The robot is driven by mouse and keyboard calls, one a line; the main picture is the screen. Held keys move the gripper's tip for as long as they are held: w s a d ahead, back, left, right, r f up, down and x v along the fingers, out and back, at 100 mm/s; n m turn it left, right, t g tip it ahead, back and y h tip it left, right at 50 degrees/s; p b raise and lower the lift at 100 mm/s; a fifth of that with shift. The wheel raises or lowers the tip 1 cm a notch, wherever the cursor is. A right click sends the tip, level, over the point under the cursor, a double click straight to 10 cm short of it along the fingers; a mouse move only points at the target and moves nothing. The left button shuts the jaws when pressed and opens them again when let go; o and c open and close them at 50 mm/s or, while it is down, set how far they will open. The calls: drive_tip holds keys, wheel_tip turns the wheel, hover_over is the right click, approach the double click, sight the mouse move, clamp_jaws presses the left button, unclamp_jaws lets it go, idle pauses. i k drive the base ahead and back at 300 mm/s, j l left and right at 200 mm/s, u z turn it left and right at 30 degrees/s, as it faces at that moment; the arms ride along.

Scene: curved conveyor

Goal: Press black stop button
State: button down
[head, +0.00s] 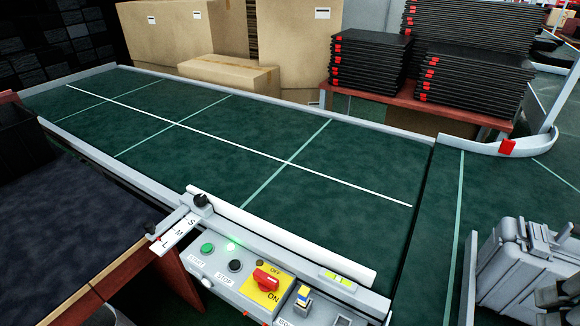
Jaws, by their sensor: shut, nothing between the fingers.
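The black stop button (235,266) is a round dark knob on the grey control panel (222,283) at the lower middle of the head view. A white STOP label (225,279) lies just below it. A green button (207,248) with a START label (197,263) is to its left. A red rotary switch (266,279) on a yellow OFF/ON plate is to its right. Nothing covers the black button.
A green conveyor belt (200,130) with pale lines runs behind the panel. Cardboard boxes (165,38) and stacked black trays (370,70) stand behind.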

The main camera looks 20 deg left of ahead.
sight(234, 265)
drive_tip(key=u, duration=1.1)
drive_tip(key=j, duration=0.15)
drive_tip(key=l+u, duration=0.2)
